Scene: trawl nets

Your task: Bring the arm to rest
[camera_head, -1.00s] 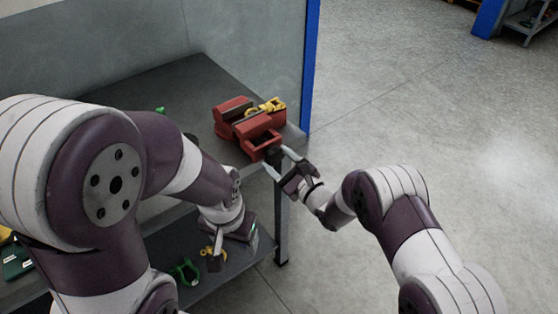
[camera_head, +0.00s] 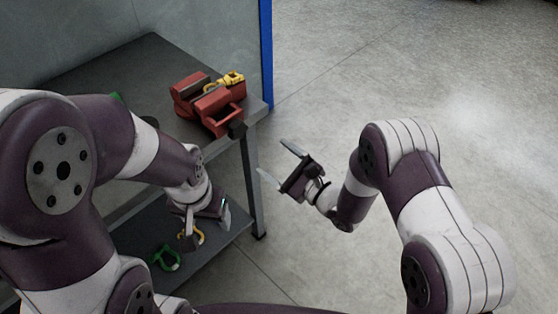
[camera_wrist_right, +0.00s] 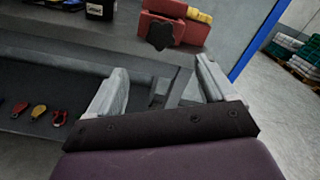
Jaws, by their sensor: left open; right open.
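My right gripper (camera_head: 279,163) is open and empty. It hangs in free air to the right of the workbench, apart from the red vise. In the right wrist view its two pale fingers (camera_wrist_right: 160,90) stand wide apart with nothing between them. My left gripper (camera_head: 207,232) is low at the bench's front, near the lower shelf. Its fingers are small in the head view, and I see nothing clearly held in them.
The workbench (camera_head: 150,65) carries a red vise (camera_head: 222,112) with a yellow object (camera_head: 230,80) on it. A green shackle-like item (camera_head: 165,258) lies on the lower shelf (camera_head: 215,245). A blue post (camera_head: 266,50) stands behind. The floor (camera_head: 400,70) at the right is clear.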

